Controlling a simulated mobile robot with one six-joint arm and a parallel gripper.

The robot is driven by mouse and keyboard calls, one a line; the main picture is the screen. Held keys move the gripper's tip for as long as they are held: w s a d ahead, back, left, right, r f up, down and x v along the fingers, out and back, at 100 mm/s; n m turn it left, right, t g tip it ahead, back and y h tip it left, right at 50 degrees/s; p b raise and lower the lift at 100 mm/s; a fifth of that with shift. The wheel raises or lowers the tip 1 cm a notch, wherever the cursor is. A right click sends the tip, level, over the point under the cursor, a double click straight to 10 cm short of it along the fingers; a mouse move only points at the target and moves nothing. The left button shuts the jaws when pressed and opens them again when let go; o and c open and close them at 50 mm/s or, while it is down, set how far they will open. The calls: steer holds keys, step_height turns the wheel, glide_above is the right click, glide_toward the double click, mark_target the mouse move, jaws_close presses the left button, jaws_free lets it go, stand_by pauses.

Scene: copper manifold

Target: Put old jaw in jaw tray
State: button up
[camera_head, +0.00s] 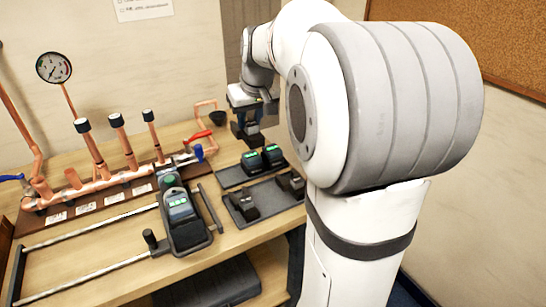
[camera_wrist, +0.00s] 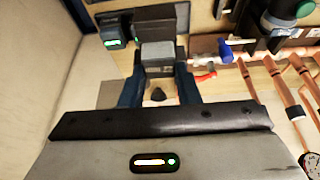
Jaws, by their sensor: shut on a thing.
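My gripper (camera_head: 247,128) hangs over the back right of the bench, behind the charger. In the wrist view, its dark blue fingers (camera_wrist: 159,72) are shut on a grey block, apparently the old jaw (camera_wrist: 157,54). In the head view the held piece is small and dark under the fingers, and its details are hard to tell. The jaw tray (camera_head: 268,198) is a dark flat tray at the bench's right front. Dark jaw blocks sit on its left (camera_head: 243,206) and right (camera_head: 291,184), with bare space between them. My gripper is behind and above it.
Batteries with green lights (camera_head: 262,158) stand on a dark base between my gripper and the tray. A press tool (camera_head: 180,220) lies left of the tray. The copper manifold (camera_head: 110,180) with upright pipes and valves fills the left.

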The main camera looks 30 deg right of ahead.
steer(key=shift+d, duration=0.1)
steer(key=shift+d+f, duration=0.1)
steer(key=shift+f, duration=0.2)
steer(key=s+d+f, duration=0.1)
steer(key=s+f, duration=0.1)
steer(key=f, duration=0.5)
steer(key=s+d+f, duration=0.2)
steer(key=f, duration=0.6)
steer(key=shift+s+d+f, duration=0.15)
steer(key=shift+s+f, duration=0.05)
steer(key=shift+s, duration=0.1)
steer(key=shift+f+b, duration=0.15)
steer(key=shift+b, duration=0.25)
stand_by(0.7)
steer(key=shift+f+b, duration=1.65)
steer(key=shift+b, duration=0.2)
